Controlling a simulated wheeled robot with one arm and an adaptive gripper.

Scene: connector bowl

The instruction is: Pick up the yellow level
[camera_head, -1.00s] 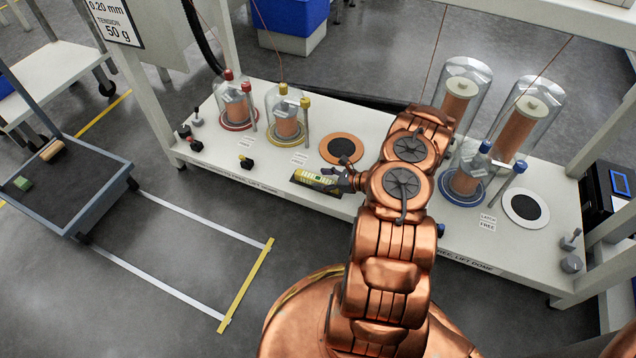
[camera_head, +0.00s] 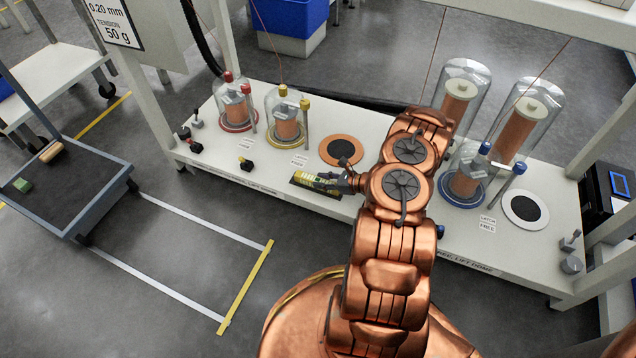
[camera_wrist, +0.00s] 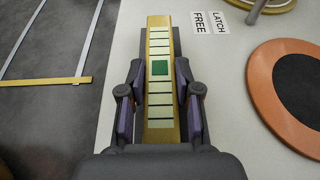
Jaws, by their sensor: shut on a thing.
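The yellow level (camera_head: 317,183) lies at the front edge of the white bench in the head view, with its right end partly hidden by my gripper (camera_head: 330,179). In the wrist view the level (camera_wrist: 159,100) runs lengthwise between my fingers, a yellow bar with dark cross lines and a green square. My gripper (camera_wrist: 160,100) is shut on it, one finger on each long side. I cannot tell whether the level touches the bench or is slightly above it.
The bench (camera_head: 270,180) carries an orange disc (camera_head: 342,151) behind the level, a small black-and-yellow part (camera_head: 246,163) to its left, and red (camera_head: 236,107), yellow (camera_head: 286,118) and blue (camera_head: 464,183) domed spools. A cart (camera_head: 110,200) stands at left on the floor.

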